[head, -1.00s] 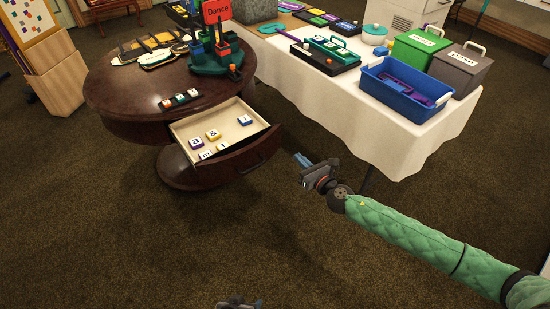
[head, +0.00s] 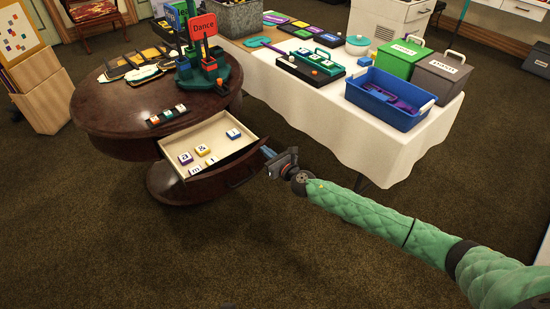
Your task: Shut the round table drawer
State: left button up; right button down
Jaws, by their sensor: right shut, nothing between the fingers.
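The round table (head: 105,115) is dark polished wood and stands at the left of the head view. Its drawer (head: 236,171) is pulled out toward the lower right, with a curved dark front and a pale inside. Several letter blocks (head: 203,150) lie in the drawer. My right gripper (head: 268,154) is shut and empty, with its fingertips at the right end of the drawer front. I cannot tell whether they touch it. My left gripper is not clearly in view.
A white-clothed table (head: 335,125) stands just right of the drawer and carries a blue bin (head: 395,118), a green box (head: 402,58) and a grey box (head: 443,75). The dark carpet (head: 250,245) in front is clear. A red "Dance" sign (head: 203,26) stands on the round table.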

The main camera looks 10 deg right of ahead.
aim_at(258, 145)
jog(key=shift+x, duration=0.85)
pick_arm(q)
jog(key=shift+r, duration=0.45)
pick_arm(e)
jog(key=shift+a, duration=0.1)
jog(key=shift+w+a, duration=0.3)
jog(key=shift+w, duration=0.25)
jog(key=b+x, duration=0.1)
jog(key=x, duration=0.8)
jog(key=shift+w+a+f+b, duration=0.15)
jog(key=shift+w+b, duration=0.1)
jog(key=shift+b, duration=0.15)
jog(key=b+x, duration=0.3)
jog(key=x, duration=0.5)
jog(key=shift+w, duration=0.15)
jog(key=b+x, duration=0.1)
jog(key=x, duration=0.3)
jog(key=shift+a+b, duration=0.1)
jog(key=shift+b, duration=0.3)
pick_arm(q)
notch_tip(258, 145, down, 21)
jog(key=s+t, duration=0.1)
jog(key=t, duration=0.1)
jog(key=shift+s+f+n+b, duration=0.15)
jog(key=shift+n+b, duration=0.15)
pick_arm(e)
jog(key=shift+x, duration=0.8)
